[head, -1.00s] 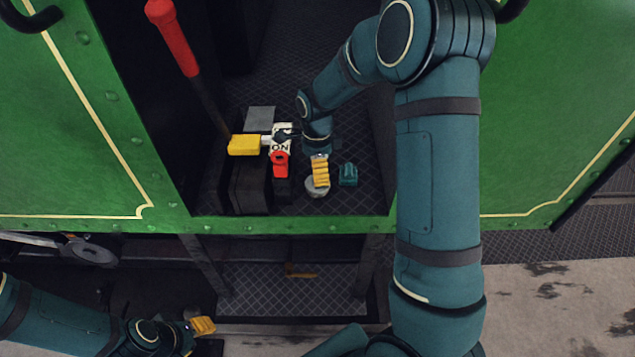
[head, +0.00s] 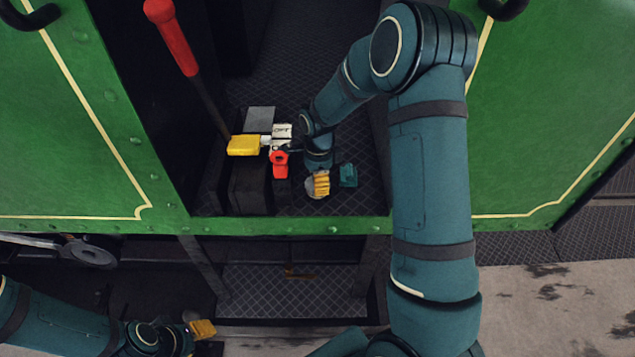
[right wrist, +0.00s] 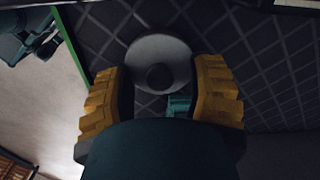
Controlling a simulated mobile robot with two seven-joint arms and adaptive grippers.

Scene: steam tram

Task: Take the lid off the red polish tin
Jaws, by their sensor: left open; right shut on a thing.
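A grey disc with a dark round centre (right wrist: 158,50) sits between the two yellow fingers of my right gripper (right wrist: 160,80) in the right wrist view. In the head view this grey disc (head: 311,191) is partly under the yellow fingertips of my right gripper (head: 321,184), on the dark floor. The gripper is shut on it; whether it is the tin's lid I cannot tell. A red object with a ring-shaped top (head: 280,168) stands just left; I cannot tell whether it is the polish tin. My left gripper (head: 203,328) is open and empty at the lower left.
A small teal object (head: 348,175) lies right of my right gripper. A yellow block (head: 243,145), a white lettered piece (head: 282,131) and a grey plate (head: 260,118) sit to the left. A red-handled lever (head: 172,38) rises behind. Green walls (head: 90,120) flank the opening.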

